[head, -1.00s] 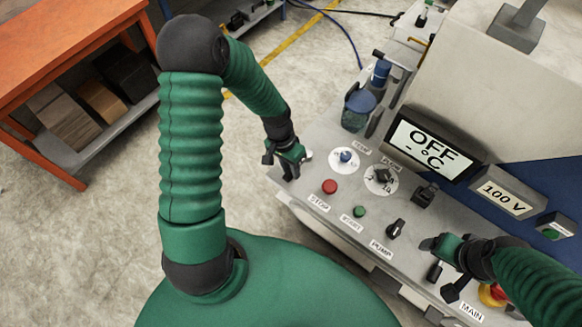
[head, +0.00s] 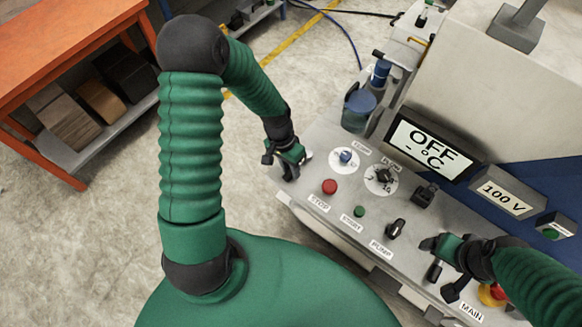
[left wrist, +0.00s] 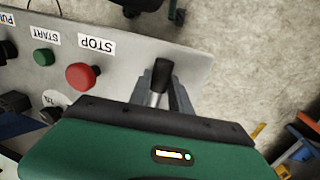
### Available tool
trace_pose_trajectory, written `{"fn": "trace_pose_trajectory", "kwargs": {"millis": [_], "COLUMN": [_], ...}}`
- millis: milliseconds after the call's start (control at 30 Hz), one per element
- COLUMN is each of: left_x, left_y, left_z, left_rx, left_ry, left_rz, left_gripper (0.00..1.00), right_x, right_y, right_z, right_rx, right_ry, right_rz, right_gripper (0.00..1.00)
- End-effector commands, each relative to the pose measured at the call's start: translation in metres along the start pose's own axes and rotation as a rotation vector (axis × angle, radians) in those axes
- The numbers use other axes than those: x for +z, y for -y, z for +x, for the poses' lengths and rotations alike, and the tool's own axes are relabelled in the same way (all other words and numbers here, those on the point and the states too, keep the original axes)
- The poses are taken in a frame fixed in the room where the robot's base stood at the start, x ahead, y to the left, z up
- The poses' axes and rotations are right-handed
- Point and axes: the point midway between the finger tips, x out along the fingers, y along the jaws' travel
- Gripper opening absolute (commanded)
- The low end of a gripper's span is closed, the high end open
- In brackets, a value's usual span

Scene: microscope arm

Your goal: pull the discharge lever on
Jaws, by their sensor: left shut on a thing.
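The lever (left wrist: 159,84), with a black knob on a bright metal shaft, stands near the panel's end in the left wrist view. My left gripper (left wrist: 158,97) is shut on it, its grey fingers on either side of the shaft. In the head view my left gripper (head: 287,168) is at the panel's left end and hides most of the lever. No label for this lever is readable. My right gripper (head: 442,272) is over the front right of the panel, near the MAIN label; its finger gap is unclear.
The grey control panel (head: 325,215) holds a red STOP button (head: 329,186), a green START button (head: 359,211), a PUMP knob (head: 396,229) and dials. The display (head: 428,148) reads OFF. A blue-lidded jar (head: 360,108) stands behind. An orange bench (head: 70,45) is at far left, with open floor between.

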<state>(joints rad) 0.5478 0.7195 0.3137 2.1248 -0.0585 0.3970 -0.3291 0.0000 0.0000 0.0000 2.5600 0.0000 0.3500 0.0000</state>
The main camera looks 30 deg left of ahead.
Motion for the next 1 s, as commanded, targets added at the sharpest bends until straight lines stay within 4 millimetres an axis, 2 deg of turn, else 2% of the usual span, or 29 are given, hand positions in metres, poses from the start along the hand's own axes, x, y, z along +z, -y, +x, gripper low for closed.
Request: {"fn": "trace_pose_trajectory", "kwargs": {"millis": [367, 1000], "left_x": [-0.003, -0.023], "left_y": [0.012, 0.05], "left_z": [-0.005, -0.012], "left_rx": [-0.001, -0.004], "left_ry": [0.025, 0.13], "left_rz": [0.139, 0.671], "left_gripper": [0.0, 0.0], "right_x": [-0.002, -0.007], "right_y": [0.0, 0.0], "right_z": [-0.01, -0.029], "right_rx": [0.0, 0.0], "right_ry": [0.0, 0.0], "right_rz": [0.0, 0.0], "right_gripper": [0.76, 0.76]}}
